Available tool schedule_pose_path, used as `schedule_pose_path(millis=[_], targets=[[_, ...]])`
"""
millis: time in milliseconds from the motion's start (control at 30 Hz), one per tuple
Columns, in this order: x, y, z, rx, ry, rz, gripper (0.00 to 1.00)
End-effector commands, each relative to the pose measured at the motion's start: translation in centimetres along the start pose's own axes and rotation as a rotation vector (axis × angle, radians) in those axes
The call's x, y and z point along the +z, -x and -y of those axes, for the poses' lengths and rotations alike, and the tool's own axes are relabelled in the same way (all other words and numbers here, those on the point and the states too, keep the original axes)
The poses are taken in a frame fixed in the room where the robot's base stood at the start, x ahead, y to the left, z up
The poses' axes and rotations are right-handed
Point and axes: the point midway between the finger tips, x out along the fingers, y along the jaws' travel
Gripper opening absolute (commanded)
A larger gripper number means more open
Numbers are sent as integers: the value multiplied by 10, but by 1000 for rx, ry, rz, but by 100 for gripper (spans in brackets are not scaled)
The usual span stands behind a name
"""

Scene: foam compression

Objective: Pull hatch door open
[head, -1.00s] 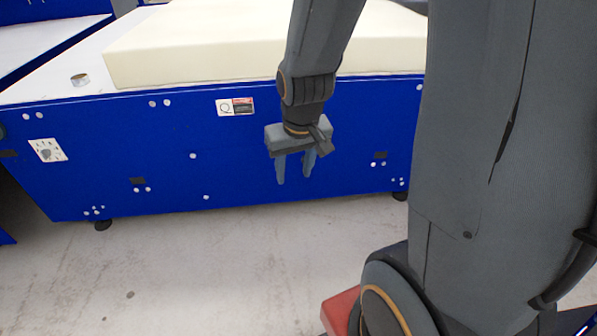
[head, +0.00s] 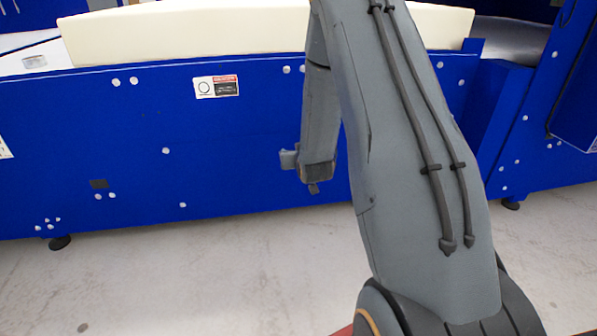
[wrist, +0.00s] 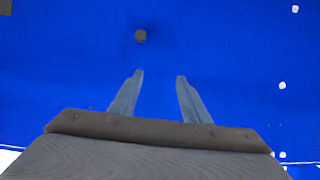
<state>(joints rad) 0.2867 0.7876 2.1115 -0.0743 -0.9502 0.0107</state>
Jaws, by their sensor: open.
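The blue side panel (head: 230,140) of the machine faces me; I cannot make out the outline of a hatch door in it. In the wrist view the blue panel (wrist: 230,50) fills most of the picture. A small dark round knob (wrist: 140,36) stands on it, beyond the fingertips and slightly left of the middle between them. My gripper (wrist: 160,75) is open and empty, its two grey fingers apart and pointing toward the panel. In the head view my gripper (head: 290,159) is low in front of the panel, its fingers mostly hidden.
A long cream foam block (head: 250,32) lies on top of the machine. A warning label (head: 216,86) is on the panel's upper part. A blue upright section (head: 497,120) stands at the right. The pale floor (head: 200,270) in front is clear.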

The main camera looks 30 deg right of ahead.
Motion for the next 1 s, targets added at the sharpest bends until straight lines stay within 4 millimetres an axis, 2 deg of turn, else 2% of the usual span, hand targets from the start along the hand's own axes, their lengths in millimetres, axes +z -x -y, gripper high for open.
schedule_pose_path(millis=[33, 200, 433, 667, 1000], targets=[[22, -22, -7, 9, -5, -41, 43], [54, -62, -28, 32, -13, -194, 43], [80, -88, -48, 53, -19, -337, 43], [83, -97, -54, 60, -19, -382, 43], [65, -143, -56, 59, -19, -382, 43]])
